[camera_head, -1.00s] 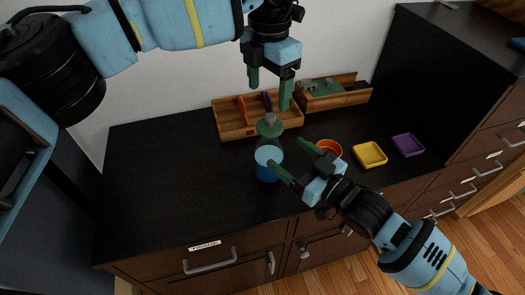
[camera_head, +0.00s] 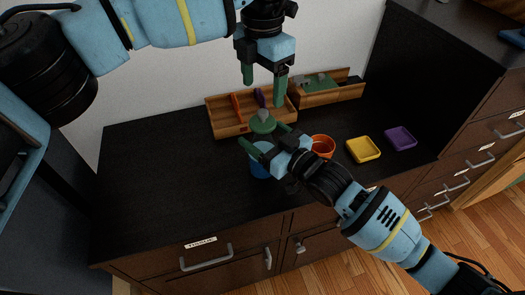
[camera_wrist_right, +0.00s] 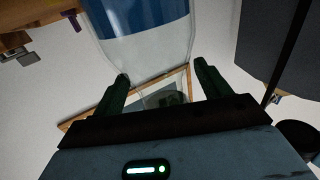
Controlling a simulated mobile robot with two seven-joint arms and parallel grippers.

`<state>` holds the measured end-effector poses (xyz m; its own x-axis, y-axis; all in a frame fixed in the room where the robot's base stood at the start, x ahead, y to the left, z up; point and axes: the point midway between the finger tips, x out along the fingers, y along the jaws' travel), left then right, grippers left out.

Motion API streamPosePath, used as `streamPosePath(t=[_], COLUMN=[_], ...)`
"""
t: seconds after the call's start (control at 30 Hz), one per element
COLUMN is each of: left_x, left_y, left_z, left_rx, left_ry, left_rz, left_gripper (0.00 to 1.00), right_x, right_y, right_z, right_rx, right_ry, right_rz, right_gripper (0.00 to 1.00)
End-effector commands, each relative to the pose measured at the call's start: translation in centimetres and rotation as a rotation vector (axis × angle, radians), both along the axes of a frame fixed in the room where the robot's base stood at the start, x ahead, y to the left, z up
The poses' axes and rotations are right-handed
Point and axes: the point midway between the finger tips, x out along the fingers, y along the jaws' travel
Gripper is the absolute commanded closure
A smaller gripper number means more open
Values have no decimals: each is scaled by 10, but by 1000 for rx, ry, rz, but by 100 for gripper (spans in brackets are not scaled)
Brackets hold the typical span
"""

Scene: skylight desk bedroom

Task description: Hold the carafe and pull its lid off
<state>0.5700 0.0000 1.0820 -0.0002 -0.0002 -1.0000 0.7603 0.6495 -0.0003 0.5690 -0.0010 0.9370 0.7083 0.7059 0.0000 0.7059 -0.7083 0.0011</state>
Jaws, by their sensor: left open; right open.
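The carafe (camera_head: 258,169) stands upright on the dark countertop, clear with blue liquid. Its green lid (camera_head: 262,124) with a grey knob is on top. My right gripper (camera_head: 260,136) is open at the carafe's upper part, just below the lid, and partly hides the body. In the right wrist view the carafe (camera_wrist_right: 150,45) lies ahead of and between the open fingers (camera_wrist_right: 162,72); contact cannot be told. My left gripper (camera_head: 264,91) is open and empty, pointing down above the lid, apart from it.
A wooden tray (camera_head: 228,130) with dividers and a wooden box (camera_head: 345,92) stand behind the carafe. An orange bowl (camera_head: 323,146), a yellow dish (camera_head: 363,150) and a purple dish (camera_head: 400,138) are to the right. The countertop (camera_head: 160,180) at left is clear.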

Motion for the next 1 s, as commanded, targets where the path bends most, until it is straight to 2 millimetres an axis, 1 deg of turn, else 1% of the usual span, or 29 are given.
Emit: streamPosePath(t=[0.17,0.2,0.6,0.7,0.73,0.77,0.87,1.0], left_x=[0,0,0,0,0,0,0,0], left_y=[0,0,0,0,0,0,0,-1], left_z=[0,0,0,0,0,0,2,9], left_rx=[0,0,0,0,0,0,-1,0], left_ry=[0,0,0,0,0,0,-1,-2], left_rz=[0,0,0,0,0,-3,-33,-159], left_gripper=[27,27,27,26,22,21,21,21], right_x=[0,0,0,0,0,0,0,0], right_y=[0,0,0,0,0,0,0,0], right_z=[0,0,0,0,0,0,0,0], right_rx=[0,0,0,0,0,0,0,0], right_ry=[0,0,0,0,0,0,0,0], right_rz=[0,0,0,0,0,0,0,0], right_gripper=[24,27,79,90,90,90,90,90])
